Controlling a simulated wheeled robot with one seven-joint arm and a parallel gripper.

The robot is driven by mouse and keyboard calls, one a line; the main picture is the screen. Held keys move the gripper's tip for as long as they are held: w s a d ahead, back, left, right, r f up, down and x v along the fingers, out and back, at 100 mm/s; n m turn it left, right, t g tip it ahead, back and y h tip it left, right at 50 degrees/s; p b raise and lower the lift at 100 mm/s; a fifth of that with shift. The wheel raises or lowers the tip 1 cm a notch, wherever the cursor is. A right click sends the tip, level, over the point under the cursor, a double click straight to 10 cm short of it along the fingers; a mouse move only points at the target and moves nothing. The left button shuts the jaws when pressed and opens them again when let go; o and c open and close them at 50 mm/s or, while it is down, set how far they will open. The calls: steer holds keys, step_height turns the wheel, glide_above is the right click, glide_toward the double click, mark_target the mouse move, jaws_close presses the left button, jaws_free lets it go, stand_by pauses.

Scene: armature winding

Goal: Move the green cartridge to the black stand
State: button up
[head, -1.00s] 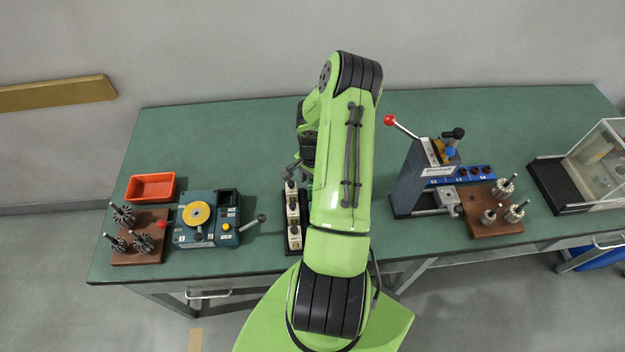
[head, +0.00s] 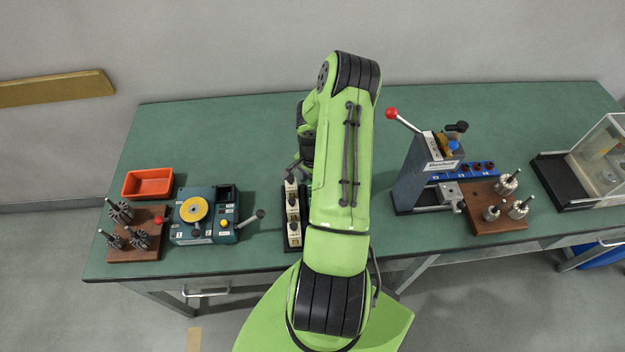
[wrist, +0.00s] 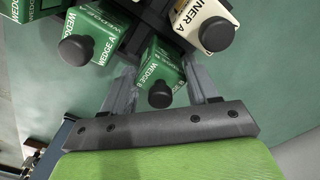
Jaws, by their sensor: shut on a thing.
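In the wrist view, my gripper (wrist: 160,88) is shut on a green cartridge marked WEDGE B (wrist: 163,72), with one finger on each side and its black knob toward the camera. A second green cartridge, WEDGE A (wrist: 95,32), is close on its left, and a cream LINER A cartridge (wrist: 207,22) is close on its right. Dark holder parts (wrist: 150,22) show between them. In the head view, a black stand (head: 287,244) holds cream cartridges (head: 292,211) in a row, left of my arm. My arm hides my fingertips and the green cartridges there.
On the green bench (head: 430,110), left of the stand, are a teal winding device (head: 205,236), an orange bin (head: 149,184) and a wooden board (head: 128,254) with armatures. To the right are a lever press (head: 412,178), another wooden board (head: 497,224) and a clear-covered case (head: 598,160).

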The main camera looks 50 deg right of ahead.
steer(key=shift+f, duration=0.1)
stand_by(0.3)
steer(key=o, duration=1.2)
steer(key=shift+r+p, duration=1.45)
steer(key=shift+r, duration=0.85)
step_height(320, 180, up, 16)
steer(key=shift+f, duration=0.15)
